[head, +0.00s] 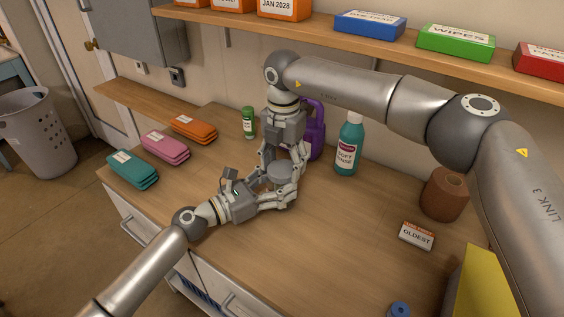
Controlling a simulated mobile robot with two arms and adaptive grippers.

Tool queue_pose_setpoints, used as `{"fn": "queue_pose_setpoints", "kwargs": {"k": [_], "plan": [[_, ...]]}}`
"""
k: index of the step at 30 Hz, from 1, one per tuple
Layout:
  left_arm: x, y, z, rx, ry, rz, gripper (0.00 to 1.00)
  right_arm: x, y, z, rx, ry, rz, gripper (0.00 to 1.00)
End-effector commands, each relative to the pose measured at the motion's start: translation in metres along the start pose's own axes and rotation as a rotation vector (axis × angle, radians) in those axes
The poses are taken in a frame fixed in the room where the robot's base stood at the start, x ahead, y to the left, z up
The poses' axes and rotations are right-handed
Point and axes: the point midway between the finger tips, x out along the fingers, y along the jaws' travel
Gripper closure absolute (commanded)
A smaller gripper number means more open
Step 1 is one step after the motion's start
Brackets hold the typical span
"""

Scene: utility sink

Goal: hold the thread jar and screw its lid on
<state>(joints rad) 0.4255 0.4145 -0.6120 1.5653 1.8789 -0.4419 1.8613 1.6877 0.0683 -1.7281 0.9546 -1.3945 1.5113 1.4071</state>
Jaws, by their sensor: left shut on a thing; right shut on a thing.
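The thread jar (281,185) stands on the wooden counter, mostly hidden between gripper fingers. A grey round lid (281,171) sits at its top; I cannot tell whether it is seated on the threads. My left gripper (279,190) comes in low from the left and is shut around the jar's side. My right gripper (283,169) points down from above and is shut on the lid, its fingers on either side of it.
A purple jug (316,130) and a teal soap bottle (349,145) stand close behind. A green bottle (248,122) and folded cloths (165,148) are at left. A brown roll (443,194), a small labelled box (416,235) and a yellow box (480,285) are at right. The front-middle counter is clear.

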Motion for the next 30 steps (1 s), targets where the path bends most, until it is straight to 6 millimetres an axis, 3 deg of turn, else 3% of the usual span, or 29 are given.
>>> {"fn": "queue_pose_setpoints", "kwargs": {"k": [21, 30], "plan": [[0.0003, -0.0003, -0.0006, -0.001, 0.001, 0.0, 1.0, 0.0002, -0.0021, -0.0034, 1.121, -0.003, -0.002, 0.47], [0.0003, -0.0007, -0.0006, -0.001, 0.001, -0.001, 1.0, 0.0002, -0.0026, -0.0039, 1.429, -0.005, -0.002, 0.47]]}}
